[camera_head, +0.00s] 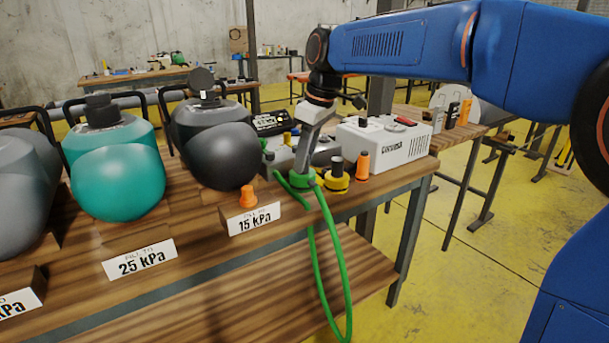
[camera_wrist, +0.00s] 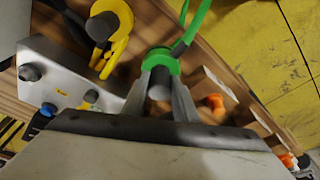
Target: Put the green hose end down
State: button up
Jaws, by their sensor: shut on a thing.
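The green hose end (camera_head: 302,181) is a round green collar. My gripper (camera_head: 304,166) is shut on it, with the grey fingers around its dark stem. In the wrist view the collar (camera_wrist: 160,62) lies between the fingertips of my gripper (camera_wrist: 160,85). The hose end is close over the front part of the wooden bench top (camera_head: 190,220); I cannot tell whether it touches. Its green hose (camera_head: 338,265) hangs in a loop past the bench's front edge.
A yellow hose end (camera_head: 336,183) and an orange one (camera_head: 362,166) stand just right, before a white box (camera_head: 405,148). An orange fitting (camera_head: 248,197) is left, by the 15 kPa sign (camera_head: 254,218).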

aim_at(305, 172)
jog(key=shift+f, duration=2.25)
jog(key=o, duration=1.1)
jog(key=shift+o, duration=0.2)
jog(key=v, duration=1.2)
